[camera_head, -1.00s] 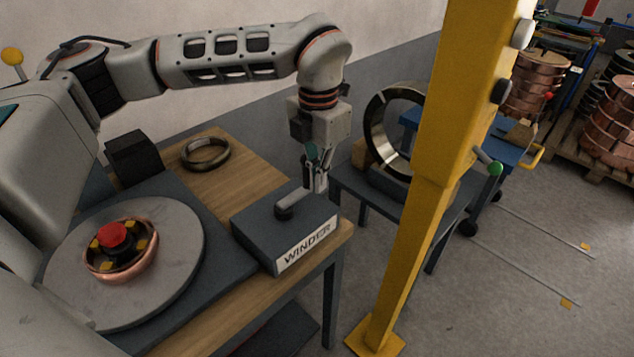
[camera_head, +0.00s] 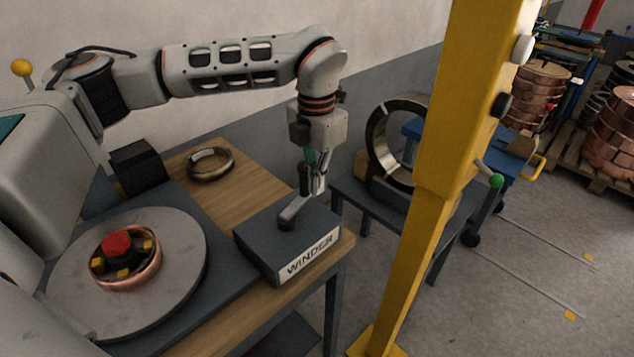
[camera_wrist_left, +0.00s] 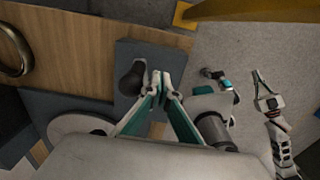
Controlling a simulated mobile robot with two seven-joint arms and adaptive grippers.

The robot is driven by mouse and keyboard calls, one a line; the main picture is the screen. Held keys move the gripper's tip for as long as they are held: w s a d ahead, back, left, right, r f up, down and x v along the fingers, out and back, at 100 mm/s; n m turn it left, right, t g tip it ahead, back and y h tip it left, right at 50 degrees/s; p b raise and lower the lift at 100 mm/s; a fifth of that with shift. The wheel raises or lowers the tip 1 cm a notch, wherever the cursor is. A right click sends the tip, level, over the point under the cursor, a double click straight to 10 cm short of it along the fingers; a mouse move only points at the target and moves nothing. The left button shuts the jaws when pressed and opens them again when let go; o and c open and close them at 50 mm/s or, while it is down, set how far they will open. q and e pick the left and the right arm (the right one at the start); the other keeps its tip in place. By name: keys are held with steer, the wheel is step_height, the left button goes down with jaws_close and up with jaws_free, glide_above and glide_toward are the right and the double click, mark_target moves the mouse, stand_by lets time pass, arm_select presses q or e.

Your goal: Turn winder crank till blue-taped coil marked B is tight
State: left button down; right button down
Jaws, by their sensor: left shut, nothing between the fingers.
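The winder box (camera_head: 285,242) has a "WINDER" label on its front. Its crank arm (camera_head: 292,212) ends in an upright dark handle (camera_head: 304,180). My left gripper (camera_head: 319,188) is shut and empty, just right of the handle. In the left wrist view the shut fingertips (camera_wrist_left: 160,82) sit close beside the dark handle (camera_wrist_left: 132,77); contact is unclear. A copper coil (camera_head: 126,284) surrounds a red-topped hub (camera_head: 116,243) with yellow pads on the grey turntable (camera_head: 185,265). I see no blue tape or letter B. Pale and teal gripper-like parts (camera_wrist_left: 268,102) show at the right there, their state unclear.
A dull metal ring (camera_head: 211,177) and a black block (camera_head: 138,165) are on the wooden table (camera_head: 255,180). A yellow post (camera_head: 430,200) rises right of the winder. Behind it a large dark ring (camera_head: 380,140) stands on a stand. Copper coils (camera_head: 535,90) stand far right.

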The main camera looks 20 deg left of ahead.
mark_target(299, 171)
arm_select(q)
steer(key=shift+a, duration=0.1)
steer(key=shift+w+a+r+p, duration=0.15)
steer(key=shift+w+a+p, duration=0.3)
steer(key=shift+a, duration=0.5)
steer(key=shift+w+a, duration=0.25)
steer(key=shift+a, duration=0.05)
steer(key=shift+a+f, duration=0.15)
steer(key=shift+f, duration=0.05)
steer(key=shift+a+r+p, duration=0.15)
steer(key=shift+a+p, duration=0.2)
steer(key=shift+a, duration=1.05)
